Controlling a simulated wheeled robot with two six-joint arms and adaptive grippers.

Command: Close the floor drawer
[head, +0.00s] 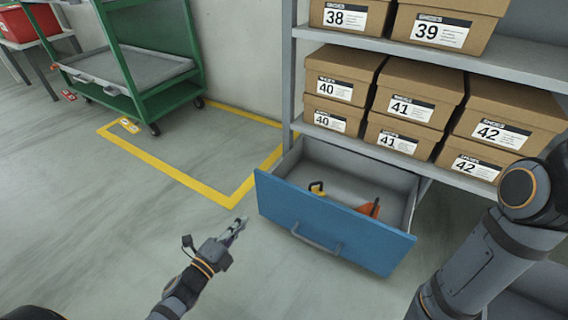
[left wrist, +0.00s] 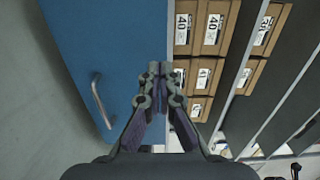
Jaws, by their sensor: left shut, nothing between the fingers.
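The floor drawer (head: 330,222) is at the bottom of the grey shelf and stands pulled out. Its blue front has a grey bar handle (head: 316,240). Inside lie a yellow item (head: 317,189) and an orange item (head: 369,208). My left gripper (head: 238,226) is shut and empty, left of the drawer front and apart from the handle in the head view. In the left wrist view the shut fingertips (left wrist: 161,66) show against the right edge of the blue front (left wrist: 112,50), with the handle (left wrist: 100,100) to the left. My right arm shows at the right, its gripper out of frame.
The grey shelf (head: 470,62) above the drawer holds several brown shoe boxes (head: 412,96). A green cart (head: 135,60) stands at the back left. Yellow tape (head: 190,180) marks the floor. The floor in front and left of the drawer is clear.

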